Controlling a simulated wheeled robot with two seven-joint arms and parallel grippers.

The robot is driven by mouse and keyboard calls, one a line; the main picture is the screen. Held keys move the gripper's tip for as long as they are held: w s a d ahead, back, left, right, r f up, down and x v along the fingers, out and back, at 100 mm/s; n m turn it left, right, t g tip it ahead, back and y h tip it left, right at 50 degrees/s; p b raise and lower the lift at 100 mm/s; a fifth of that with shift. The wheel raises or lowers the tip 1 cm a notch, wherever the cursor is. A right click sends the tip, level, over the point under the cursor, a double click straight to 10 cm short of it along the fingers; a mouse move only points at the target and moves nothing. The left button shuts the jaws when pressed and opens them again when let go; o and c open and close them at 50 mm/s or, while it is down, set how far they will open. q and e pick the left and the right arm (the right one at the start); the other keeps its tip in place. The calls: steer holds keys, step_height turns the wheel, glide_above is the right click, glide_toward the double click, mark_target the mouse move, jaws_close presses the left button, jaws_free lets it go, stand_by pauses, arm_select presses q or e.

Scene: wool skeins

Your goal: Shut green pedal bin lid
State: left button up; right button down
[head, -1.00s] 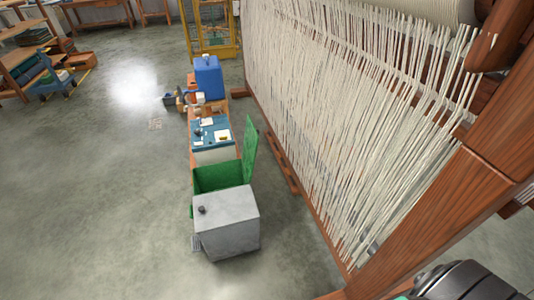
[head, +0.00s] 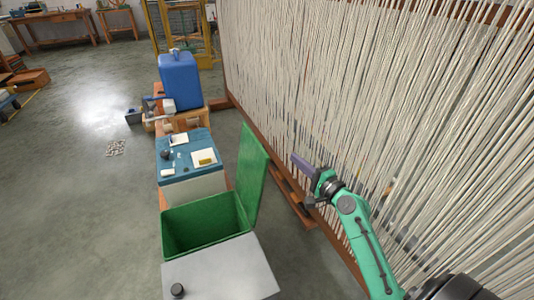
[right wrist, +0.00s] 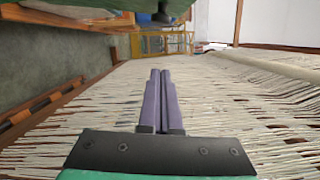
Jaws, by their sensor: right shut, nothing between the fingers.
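The green pedal bin (head: 205,224) stands on the floor in the lower middle of the head view, its top open and its inside looking empty. Its green lid (head: 251,175) stands raised, nearly upright, on the bin's right side. My right gripper (head: 296,158) is shut and empty, to the right of the lid and apart from it, close to the loom threads. In the right wrist view its two purple fingers (right wrist: 160,92) lie together with nothing between them. The left gripper is not in view.
A grey box (head: 225,268) stands right in front of the bin. Behind the bin are a blue-topped cabinet (head: 188,155) and a blue container (head: 180,80). The loom's white threads (head: 350,80) fill the right side. Floor to the left is clear.

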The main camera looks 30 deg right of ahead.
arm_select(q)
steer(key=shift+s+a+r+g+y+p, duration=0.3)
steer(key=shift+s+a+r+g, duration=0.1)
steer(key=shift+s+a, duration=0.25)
arm_select(e)
steer(key=w+a, duration=0.5)
steer(key=w, duration=0.1)
steer(key=shift+w+r, duration=0.25)
steer(key=shift+r, duration=0.1)
